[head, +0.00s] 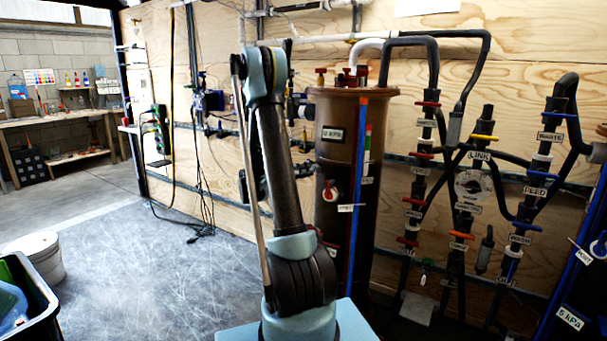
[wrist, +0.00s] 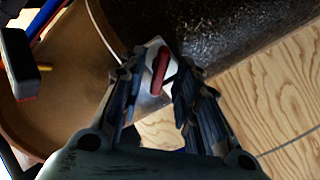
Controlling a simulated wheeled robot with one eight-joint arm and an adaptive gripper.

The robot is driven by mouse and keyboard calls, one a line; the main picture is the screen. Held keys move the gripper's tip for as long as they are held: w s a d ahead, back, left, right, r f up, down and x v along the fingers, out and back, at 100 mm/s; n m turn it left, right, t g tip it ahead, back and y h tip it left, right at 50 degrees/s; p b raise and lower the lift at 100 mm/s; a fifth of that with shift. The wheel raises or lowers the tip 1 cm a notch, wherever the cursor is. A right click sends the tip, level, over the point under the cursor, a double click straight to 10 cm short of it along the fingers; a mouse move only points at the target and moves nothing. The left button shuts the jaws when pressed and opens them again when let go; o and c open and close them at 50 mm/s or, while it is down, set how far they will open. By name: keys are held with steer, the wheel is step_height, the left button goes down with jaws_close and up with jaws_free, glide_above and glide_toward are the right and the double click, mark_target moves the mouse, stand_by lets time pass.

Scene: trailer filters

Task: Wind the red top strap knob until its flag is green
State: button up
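In the wrist view a red bar-shaped knob (wrist: 160,70) stands on a white plate (wrist: 152,92) at the side of the dark tank, close to its rim. My gripper (wrist: 158,68) is open, with one finger on each side of the knob. A gap shows on the left of the knob; the right finger is very near it, and I cannot tell whether it touches. No flag can be made out beside this knob. In the head view the brown tank (head: 335,150) stands right of my arm, which partly hides the area around my gripper.
A second red knob (head: 330,191) sits lower on the tank's front. A blue upright (head: 357,190) runs along the tank. Pipes with coloured valves (head: 470,185) fill the wall to the right. The floor (head: 165,265) at left is mostly clear.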

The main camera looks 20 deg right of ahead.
steer(key=shift+d, duration=0.15)
jaws_close()
steer(key=shift+n, duration=0.3)
steer(key=shift+w+f+n, duration=0.1)
steer(key=shift+n, duration=2.5)
jaws_free()
